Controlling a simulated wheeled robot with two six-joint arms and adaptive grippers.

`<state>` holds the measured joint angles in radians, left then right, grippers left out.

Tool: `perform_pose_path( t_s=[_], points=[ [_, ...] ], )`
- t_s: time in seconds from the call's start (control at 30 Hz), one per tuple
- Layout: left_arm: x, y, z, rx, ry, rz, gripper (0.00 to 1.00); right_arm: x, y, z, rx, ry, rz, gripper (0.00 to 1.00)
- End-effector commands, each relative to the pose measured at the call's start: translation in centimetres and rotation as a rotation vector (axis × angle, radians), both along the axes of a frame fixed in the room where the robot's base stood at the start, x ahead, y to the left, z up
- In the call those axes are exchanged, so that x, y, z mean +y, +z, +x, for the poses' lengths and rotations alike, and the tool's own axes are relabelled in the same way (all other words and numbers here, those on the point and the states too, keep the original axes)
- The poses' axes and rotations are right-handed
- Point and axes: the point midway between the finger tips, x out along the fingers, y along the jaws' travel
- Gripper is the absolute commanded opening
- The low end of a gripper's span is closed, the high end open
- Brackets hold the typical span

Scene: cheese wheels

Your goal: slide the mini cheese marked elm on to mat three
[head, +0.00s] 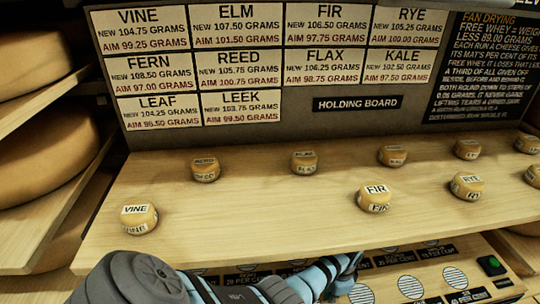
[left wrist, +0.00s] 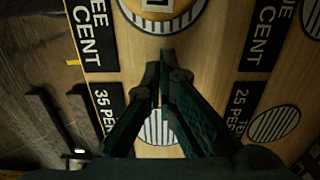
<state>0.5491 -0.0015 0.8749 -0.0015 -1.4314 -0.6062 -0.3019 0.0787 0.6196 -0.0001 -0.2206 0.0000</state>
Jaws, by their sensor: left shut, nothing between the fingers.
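My left gripper (left wrist: 162,72) is shut and empty in the left wrist view. Its fingertips point at a pale round cheese (left wrist: 158,6) at the top edge, with a small gap between. The cheese seems to sit on a striped round mat, and its label is cut off, so I cannot read it. Another striped mat (left wrist: 158,128) lies beneath the fingers. In the head view my left gripper (head: 347,278) is low over the front board (head: 395,263). No cheese marked elm can be read in either view. My right gripper is not in view.
The holding board (head: 270,215) carries several mini cheeses, among them vine (head: 139,219), fir (head: 374,197) and rye (head: 467,186). The front board has striped mats (head: 411,287), percent labels and a green button (head: 491,265). Large cheese wheels (head: 45,170) fill shelves at left.

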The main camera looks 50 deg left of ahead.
Motion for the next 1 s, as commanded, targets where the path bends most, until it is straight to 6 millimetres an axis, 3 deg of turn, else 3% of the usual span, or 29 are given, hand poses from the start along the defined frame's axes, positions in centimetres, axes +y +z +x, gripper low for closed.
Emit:
perform_pose_path(
  t_s=[0.03,0.13,0.3,0.6,0.8,1.0],
  points=[
    [0.0,2.2,0.1,-0.005,0.0,0.0,0.0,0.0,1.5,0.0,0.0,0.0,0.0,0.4],
    [0.3,5.6,-0.2,-0.004,0.003,0.001,0.0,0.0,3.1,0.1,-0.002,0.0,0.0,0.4],
    [4.2,4.9,-5.9,0.002,0.005,0.005,0.0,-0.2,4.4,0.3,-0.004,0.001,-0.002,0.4],
    [10.0,4.5,-14.4,0.003,0.002,0.005,0.0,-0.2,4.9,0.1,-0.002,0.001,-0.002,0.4],
    [11.8,4.5,-17.1,-0.001,0.001,0.001,0.0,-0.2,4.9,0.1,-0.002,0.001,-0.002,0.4],
    [12.1,4.5,-17.5,-0.001,0.003,0.0,0.0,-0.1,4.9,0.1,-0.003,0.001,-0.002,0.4]
  ],
)
